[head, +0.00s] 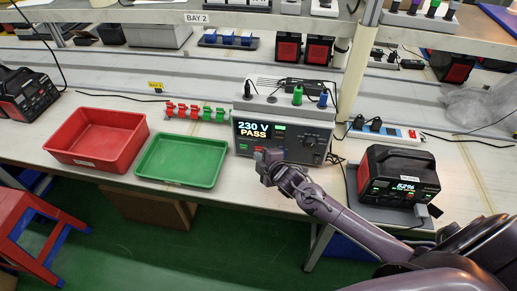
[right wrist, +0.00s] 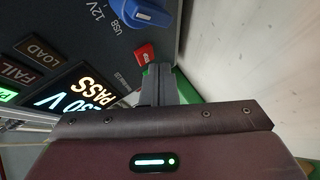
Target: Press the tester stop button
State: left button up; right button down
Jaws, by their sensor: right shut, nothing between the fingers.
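The grey tester (head: 312,140) stands on the bench, its screen (head: 253,130) reading "230 V PASS". My right gripper (head: 263,157) is shut and empty, at the lower front of the tester below the screen. In the right wrist view, its closed fingers (right wrist: 158,83) point at the panel, with their tips close beside a small red button (right wrist: 145,53). The button's label is too small to read. I cannot tell whether the fingertips touch the button or panel. In the head view the gripper partly covers this area. My left gripper is not in view.
A green tray (head: 181,181) and a red tray (head: 98,165) sit left of the tester. A black-and-red power station (head: 398,174) stands to the right, near my right arm.

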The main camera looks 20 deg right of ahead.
jog(key=shift+s, duration=0.1)
jog(key=shift+s+a+p, duration=0.65)
jog(key=shift+s+a, duration=0.1)
jog(key=shift+s, duration=0.35)
jog(key=shift+s+a+p, duration=0.6)
jog(key=shift+s+a, duration=0.15)
jog(key=shift+s, duration=0.3)
jog(key=shift+s+a, duration=0.25)
jog(key=shift+s, duration=0.1)
